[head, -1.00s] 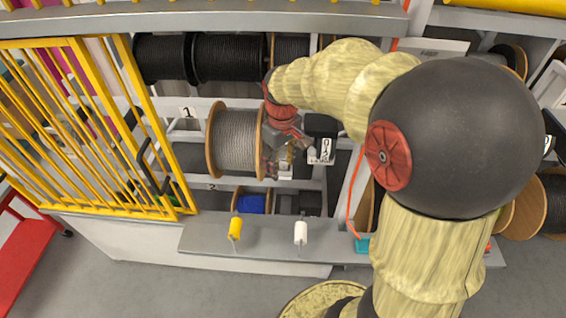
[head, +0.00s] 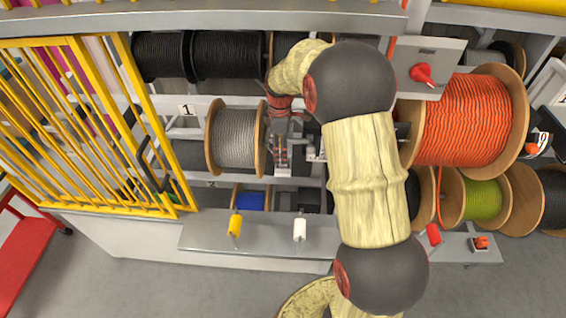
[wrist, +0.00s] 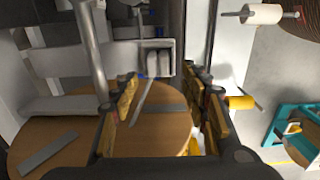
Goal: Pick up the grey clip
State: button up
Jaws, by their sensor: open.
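My gripper (head: 282,158) hangs in front of the rack, just right of the grey cable reel (head: 236,138). In the wrist view its two yellow-padded fingers (wrist: 168,98) are apart, with no object seen held between them. A small pale grey piece with blue spots (wrist: 157,64) shows beyond the fingertips in the wrist view. I cannot tell whether this is the grey clip. No clip can be made out clearly in the head view, where the gripper and arm cover part of the rack.
A large orange reel (head: 466,120) stands to the right of my arm, with a green reel (head: 482,200) below it. A yellow barred gate (head: 105,130) is at the left. Yellow (head: 235,224) and white (head: 300,230) rollers stand on the front ledge (head: 265,243). The floor in front is clear.

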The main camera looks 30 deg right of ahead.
jog(key=f, duration=0.4)
jog(key=shift+s+d+f+b, duration=0.1)
jog(key=shift+d+f+b, duration=0.2)
jog(key=shift+d+b, duration=0.1)
jog(key=shift+c, duration=0.8)
jog(key=shift+r, duration=0.1)
grip_shut()
